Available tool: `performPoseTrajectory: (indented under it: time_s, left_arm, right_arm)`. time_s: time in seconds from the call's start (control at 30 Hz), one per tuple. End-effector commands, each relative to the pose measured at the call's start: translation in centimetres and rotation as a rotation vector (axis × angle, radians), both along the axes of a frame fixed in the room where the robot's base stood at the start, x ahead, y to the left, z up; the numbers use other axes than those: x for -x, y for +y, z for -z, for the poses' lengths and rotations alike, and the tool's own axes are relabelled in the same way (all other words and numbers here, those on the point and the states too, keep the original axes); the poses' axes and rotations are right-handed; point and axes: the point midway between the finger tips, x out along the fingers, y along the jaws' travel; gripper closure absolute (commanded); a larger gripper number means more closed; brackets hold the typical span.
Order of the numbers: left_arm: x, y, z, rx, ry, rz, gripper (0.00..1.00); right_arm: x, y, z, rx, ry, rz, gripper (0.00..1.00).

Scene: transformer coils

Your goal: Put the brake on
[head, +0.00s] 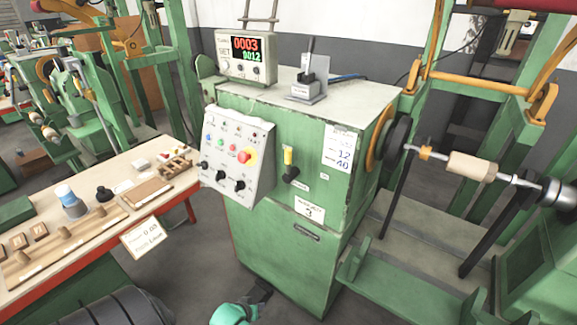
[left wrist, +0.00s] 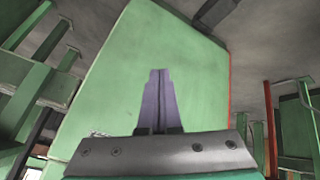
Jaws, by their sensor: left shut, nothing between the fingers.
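A green winding machine (head: 285,245) stands in the middle of the head view. On its top is an upright black lever (head: 309,62) in a grey bracket with a small label too small to read. On its front is a yellow-topped handle (head: 288,157) on a black mount. I cannot tell from the labels which of these is the brake. My left gripper (head: 263,286) is low in front of the machine's base, apart from both levers. In the left wrist view its fingers (left wrist: 160,102) are together and empty, before a green panel (left wrist: 150,50). My right gripper is not seen.
A tilted control box (head: 238,155) with buttons and knobs juts from the machine's left front. A counter display (head: 246,57) stands on top. A shaft with a wooden former (head: 472,166) extends right. A workbench (head: 130,225) with small parts is at left.

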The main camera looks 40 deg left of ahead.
Motion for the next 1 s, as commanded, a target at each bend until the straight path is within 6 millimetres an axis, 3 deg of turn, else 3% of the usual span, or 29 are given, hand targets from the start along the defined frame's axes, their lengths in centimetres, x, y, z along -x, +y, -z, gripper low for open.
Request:
performPoseTrajectory:
  time_s: [0.03, 0.17, 0.3, 0.4, 0.5, 0.6, 0.73, 1.0]
  left_arm:
    - [-2.2, 1.1, -2.0, 0.032, -0.071, -0.067, 1.00]
    - [-7.9, 4.5, -9.9, 0.168, -0.299, -0.269, 1.00]
    - [-12.3, 7.5, -21.2, 0.372, -0.573, -0.439, 1.00]
    - [-13.9, 8.4, -29.7, 0.536, -0.752, -0.504, 1.00]
    - [-14.1, 8.4, -36.9, 0.684, -0.885, -0.525, 1.00]
    - [-13.8, 8.0, -41.5, 0.788, -0.962, -0.523, 1.00]
    - [-13.5, 7.7, -43.7, 0.840, -0.996, -0.520, 1.00]
    - [-13.6, 7.7, -43.8, 0.843, -0.996, -0.520, 1.00]
  right_arm:
    - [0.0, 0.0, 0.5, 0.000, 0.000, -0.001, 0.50]
    - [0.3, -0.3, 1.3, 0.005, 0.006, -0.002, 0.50]
    - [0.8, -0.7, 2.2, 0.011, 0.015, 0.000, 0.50]
    - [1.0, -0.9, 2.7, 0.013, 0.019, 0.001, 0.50]
    - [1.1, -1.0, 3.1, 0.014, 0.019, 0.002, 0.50]
    - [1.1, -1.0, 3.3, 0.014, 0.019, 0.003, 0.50]
    - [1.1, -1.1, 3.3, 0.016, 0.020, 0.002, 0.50]
    - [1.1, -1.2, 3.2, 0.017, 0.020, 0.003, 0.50]
